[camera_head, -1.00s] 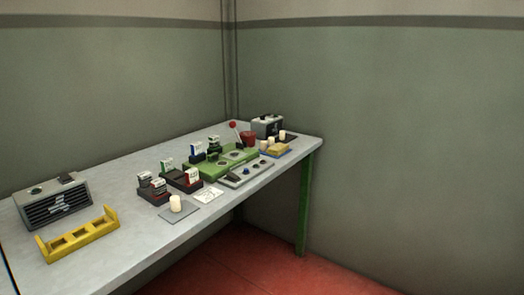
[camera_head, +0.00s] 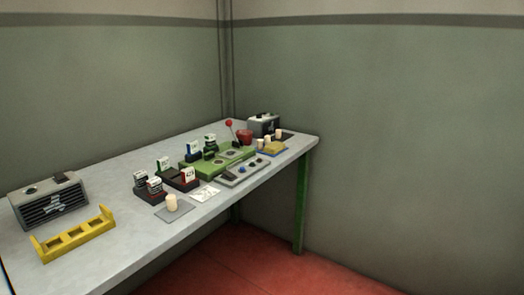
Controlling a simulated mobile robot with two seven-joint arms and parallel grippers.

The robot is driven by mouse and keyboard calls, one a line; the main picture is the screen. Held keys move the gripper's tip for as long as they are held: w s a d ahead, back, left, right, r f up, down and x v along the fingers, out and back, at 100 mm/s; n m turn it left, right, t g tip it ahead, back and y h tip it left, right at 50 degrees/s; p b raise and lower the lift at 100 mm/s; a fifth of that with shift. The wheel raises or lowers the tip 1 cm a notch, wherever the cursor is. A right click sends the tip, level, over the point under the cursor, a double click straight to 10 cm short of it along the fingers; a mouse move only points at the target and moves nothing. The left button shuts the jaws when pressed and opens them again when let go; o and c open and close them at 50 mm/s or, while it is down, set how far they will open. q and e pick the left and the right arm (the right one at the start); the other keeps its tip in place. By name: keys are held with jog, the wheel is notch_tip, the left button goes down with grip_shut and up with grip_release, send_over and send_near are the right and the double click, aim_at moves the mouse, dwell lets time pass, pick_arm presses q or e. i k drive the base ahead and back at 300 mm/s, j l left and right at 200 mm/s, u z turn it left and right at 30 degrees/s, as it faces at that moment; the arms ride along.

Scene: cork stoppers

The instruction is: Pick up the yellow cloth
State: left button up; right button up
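A small yellow folded piece (camera_head: 273,147), which looks like the yellow cloth, lies on a blue-edged mat or tray (camera_head: 262,153) near the far right end of the table. It is small in the view, so its folds cannot be made out. Pale cork stoppers (camera_head: 278,133) stand just behind it. Neither of my grippers shows in the head view.
The grey table (camera_head: 110,180) runs along the wall to the corner. A green fixture with a red-knobbed lever (camera_head: 229,123), a grey button panel (camera_head: 242,173), and a grey box (camera_head: 264,124) are near the cloth. A yellow rack (camera_head: 75,238) and grey vented box (camera_head: 48,203) stand left.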

aim_at(274, 147)
jog(key=i+l+u, duration=0.1)
jog(key=i+l, duration=0.5)
jog(key=i, duration=0.25)
jog(key=i+l, duration=0.7)
jog(key=i, duration=0.15)
jog(key=j+u, duration=0.05)
